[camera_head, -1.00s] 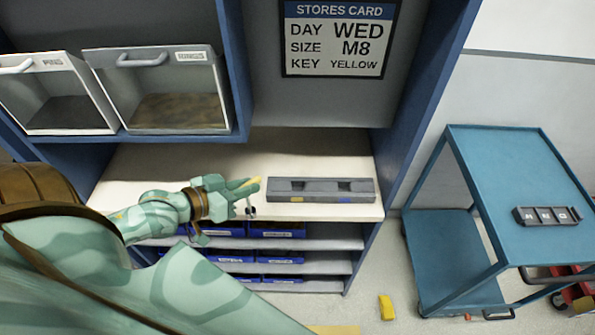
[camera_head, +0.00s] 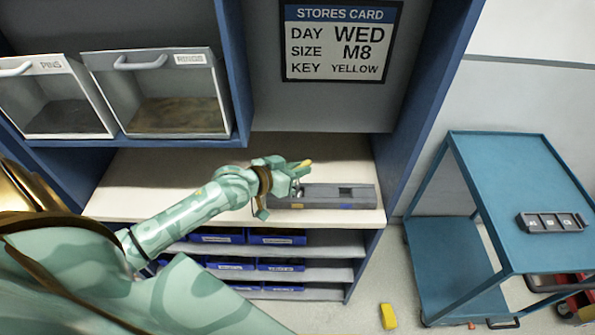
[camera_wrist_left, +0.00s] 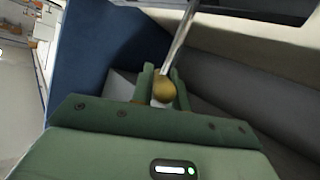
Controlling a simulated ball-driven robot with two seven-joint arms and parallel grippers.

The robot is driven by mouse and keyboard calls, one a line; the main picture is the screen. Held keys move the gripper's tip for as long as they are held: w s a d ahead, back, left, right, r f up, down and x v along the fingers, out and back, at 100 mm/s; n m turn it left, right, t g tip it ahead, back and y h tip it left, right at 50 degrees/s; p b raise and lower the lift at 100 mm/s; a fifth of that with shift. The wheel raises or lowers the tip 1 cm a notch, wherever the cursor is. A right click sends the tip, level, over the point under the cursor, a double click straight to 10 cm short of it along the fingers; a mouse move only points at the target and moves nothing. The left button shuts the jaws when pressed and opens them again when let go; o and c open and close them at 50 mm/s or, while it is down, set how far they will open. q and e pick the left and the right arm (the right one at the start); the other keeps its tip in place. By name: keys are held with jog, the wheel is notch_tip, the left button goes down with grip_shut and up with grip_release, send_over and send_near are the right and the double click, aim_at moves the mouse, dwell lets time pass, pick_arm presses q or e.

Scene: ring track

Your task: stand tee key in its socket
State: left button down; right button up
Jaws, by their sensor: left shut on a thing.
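The grey socket block (camera_head: 325,204) lies on the pale worktop, with a yellow mark under its left recess and a blue mark under its right one. The right square recess (camera_head: 346,191) is empty. My left gripper (camera_head: 294,175) is over the block's left end and partly covers the left recess. It is shut on the tee key, whose yellow end (camera_head: 304,164) shows at the fingertips. The wrist view shows the fingers (camera_wrist_left: 163,90) around a brass-yellow part, with a thin metal rod (camera_wrist_left: 178,45) running out. I cannot tell whether the key's lower end is in the recess. My right gripper is not in view.
A stores card (camera_head: 340,42) on the back panel reads WED, M8, KEY YELLOW. Two open-fronted bins (camera_head: 160,130) hang at upper left. Blue boxes (camera_head: 283,236) fill shelves below. A blue trolley (camera_head: 515,195) stands right; a yellow block (camera_head: 387,316) is on the floor.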

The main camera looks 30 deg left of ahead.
pick_arm(q)
jog(key=shift+f, duration=0.2)
jog(key=c, duration=1.4)
grip_release()
jog(key=shift+o, duration=0.2)
jog(key=p+v, duration=0.2)
jog(key=v, duration=1)
